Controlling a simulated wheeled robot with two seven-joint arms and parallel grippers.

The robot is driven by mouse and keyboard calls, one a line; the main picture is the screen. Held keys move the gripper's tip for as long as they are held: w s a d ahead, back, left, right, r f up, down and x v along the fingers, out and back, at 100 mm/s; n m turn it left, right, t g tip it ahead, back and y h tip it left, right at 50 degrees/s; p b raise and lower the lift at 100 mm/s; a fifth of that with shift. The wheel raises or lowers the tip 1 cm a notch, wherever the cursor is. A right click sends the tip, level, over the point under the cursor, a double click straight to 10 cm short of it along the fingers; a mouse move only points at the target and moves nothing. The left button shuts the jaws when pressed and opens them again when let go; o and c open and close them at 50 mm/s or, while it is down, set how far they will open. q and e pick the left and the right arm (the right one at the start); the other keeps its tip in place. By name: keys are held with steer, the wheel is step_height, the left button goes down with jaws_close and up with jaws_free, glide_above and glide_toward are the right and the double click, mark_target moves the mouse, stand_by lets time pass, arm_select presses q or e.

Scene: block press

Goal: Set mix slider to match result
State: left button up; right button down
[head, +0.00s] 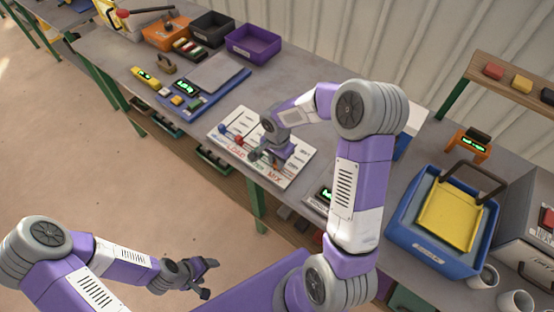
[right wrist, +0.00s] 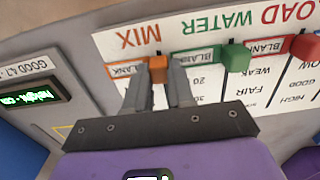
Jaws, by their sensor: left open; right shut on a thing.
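The slider board (head: 232,133) lies on the bench, white with LOAD, WATER and MIX columns. In the right wrist view the orange MIX knob (right wrist: 157,67) sits at its BLANK row. The lower MIX marks are hidden behind my gripper. The green WATER knob (right wrist: 237,56) and red LOAD knob (right wrist: 304,46) also sit at BLANK rows. My right gripper (right wrist: 161,76) is shut on the orange knob, a finger on each side; it also shows over the board in the head view (head: 257,158). My left gripper (head: 207,279) is open and empty, away from the bench over the floor.
A blue bin (head: 402,223) with a yellow tray (head: 447,217) stands at right. Purple box (head: 253,43) at back.

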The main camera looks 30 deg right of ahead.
steer(key=d, duration=0.1)
steer(key=w+d, duration=0.1)
steer(key=d, duration=0.1)
steer(key=shift+w+d, duration=0.15)
steer(key=shift+w, duration=0.05)
steer(key=c, duration=1)
jaws_free()
steer(key=shift+o, duration=0.2)
step_height(320, 180, up, 8)
steer(key=p, duration=0.1)
steer(key=shift+f, duration=0.2)
